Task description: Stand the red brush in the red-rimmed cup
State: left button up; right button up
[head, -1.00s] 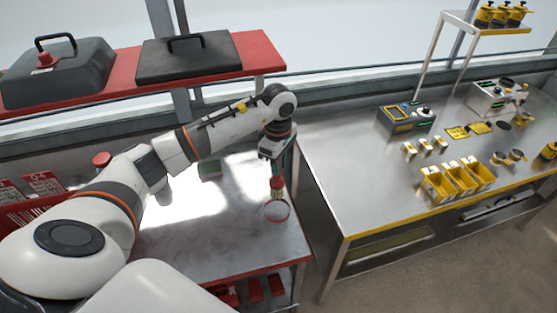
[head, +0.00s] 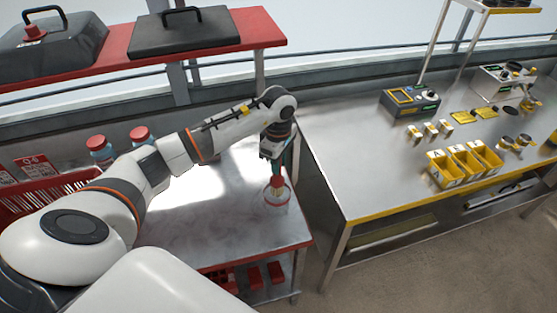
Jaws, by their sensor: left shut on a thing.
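The red-rimmed cup (head: 277,197) stands on the metal table with the red edge, near its right end. The red brush (head: 277,182) is upright, with its lower part at the cup's mouth; I cannot tell whether it touches the bottom. My left gripper (head: 275,157) is above the cup, pointing down, shut on the brush's upper part. The gripper hides most of the handle. My right gripper is not in view.
A red shelf (head: 268,28) with black lidded trays is behind. Red-capped bottles (head: 98,145) and a red basket (head: 25,205) stand at the left. A second, yellow-edged table (head: 350,190) with yellow bins (head: 446,174) is at the right, beyond a gap.

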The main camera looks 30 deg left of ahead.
pick_arm(q)
jog(key=shift+f+b, duration=1.95)
jog(key=shift+f, duration=0.5)
jog(key=o, duration=1.1)
jog(key=shift+c, duration=0.2)
notch_tip(320, 180, up, 12)
jog(key=shift+r+b, duration=0.1)
jog(key=shift+b, duration=1)
